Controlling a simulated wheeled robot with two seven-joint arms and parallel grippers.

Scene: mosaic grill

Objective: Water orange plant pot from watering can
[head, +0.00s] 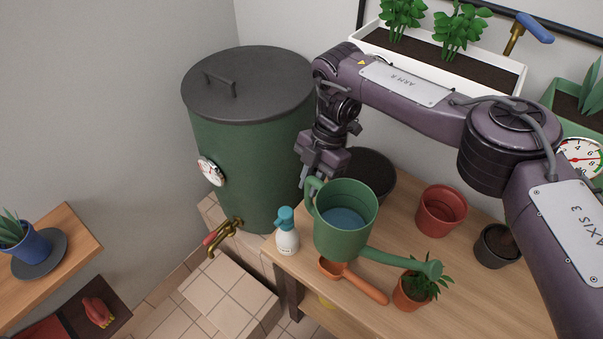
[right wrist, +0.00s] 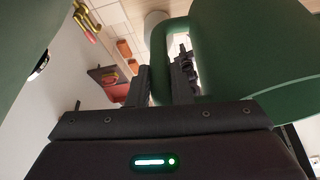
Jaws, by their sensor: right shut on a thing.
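The green watering can (head: 343,238) is held above the wooden table, with blue water showing inside. Its spout points right, and the round spout head is over or close to the leafy plant in the orange plant pot (head: 408,294). No water stream shows. My right gripper (head: 308,178) is shut on the can's handle at its upper left. In the right wrist view the fingers of my right gripper (right wrist: 164,85) flank the green handle, with the can (right wrist: 262,50) filling the upper right. My left gripper is not in view.
On the table (head: 470,295) are a white spray bottle (head: 287,238), an orange trowel (head: 352,280), a red pot (head: 441,210), a black pot (head: 496,246) and a dark bowl (head: 370,172). A green barrel (head: 250,150) stands behind left. A white planter (head: 440,68) is at the back.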

